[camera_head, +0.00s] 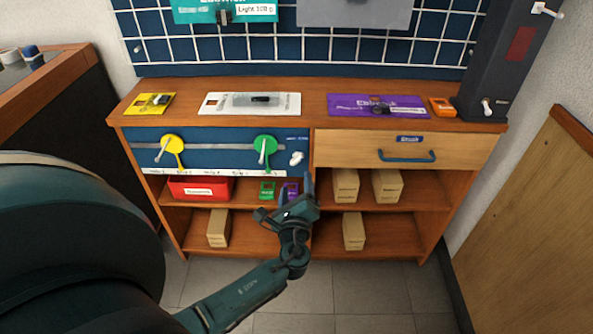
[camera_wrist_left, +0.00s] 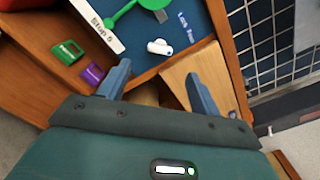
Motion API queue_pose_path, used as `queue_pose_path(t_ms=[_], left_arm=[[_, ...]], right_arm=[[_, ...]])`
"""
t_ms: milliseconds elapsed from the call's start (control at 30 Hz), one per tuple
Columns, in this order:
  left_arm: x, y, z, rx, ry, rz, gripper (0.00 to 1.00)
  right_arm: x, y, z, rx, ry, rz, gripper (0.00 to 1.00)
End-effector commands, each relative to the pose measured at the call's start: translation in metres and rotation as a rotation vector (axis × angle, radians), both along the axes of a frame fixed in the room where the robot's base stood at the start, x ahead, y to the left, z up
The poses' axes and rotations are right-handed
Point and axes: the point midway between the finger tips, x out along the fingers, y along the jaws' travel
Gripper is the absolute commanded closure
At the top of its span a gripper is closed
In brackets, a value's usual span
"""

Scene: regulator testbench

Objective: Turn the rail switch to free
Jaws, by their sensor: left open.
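The rail switch is a small white knob (camera_head: 296,158) at the right end of the blue rail panel (camera_head: 215,138). In the left wrist view the white switch (camera_wrist_left: 159,47) lies on the blue face beyond my fingertips, with small white lettering beside it. My left gripper (camera_head: 288,198) is in front of the bench, below the switch and apart from it. In the left wrist view the jaws (camera_wrist_left: 160,84) are spread and empty. My right gripper does not show.
A yellow lever (camera_head: 172,146) and a green lever (camera_head: 264,146) sit on the rail left of the switch. A wooden drawer (camera_head: 345,145) with a blue handle is to its right. Shelves below hold a red bin (camera_head: 200,188), small green and purple items and several cardboard boxes.

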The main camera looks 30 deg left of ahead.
Motion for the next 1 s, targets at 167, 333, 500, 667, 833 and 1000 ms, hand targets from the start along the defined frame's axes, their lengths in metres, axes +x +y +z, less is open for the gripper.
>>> queue_pose_path(t_ms=[167,333,500,667,833,1000], left_arm=[[-0.027,-0.017,0.0,-0.001,0.001,-0.001,0.36],[-0.038,-0.024,0.0,0.0,-0.001,0.001,0.36],[-0.04,-0.025,0.0,0.001,-0.001,0.0,0.36],[-0.04,-0.025,0.0,0.001,-0.001,0.0,0.36],[-0.04,-0.025,0.0,0.001,-0.001,0.0,0.36],[-0.04,-0.024,0.0,0.002,-0.001,0.0,0.36]], right_arm=[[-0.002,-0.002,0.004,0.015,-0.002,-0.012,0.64],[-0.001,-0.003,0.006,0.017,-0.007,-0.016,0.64],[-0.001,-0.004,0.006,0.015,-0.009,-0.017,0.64],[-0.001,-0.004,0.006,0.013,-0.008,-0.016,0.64],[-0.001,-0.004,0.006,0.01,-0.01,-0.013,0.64],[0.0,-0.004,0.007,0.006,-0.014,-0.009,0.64]])
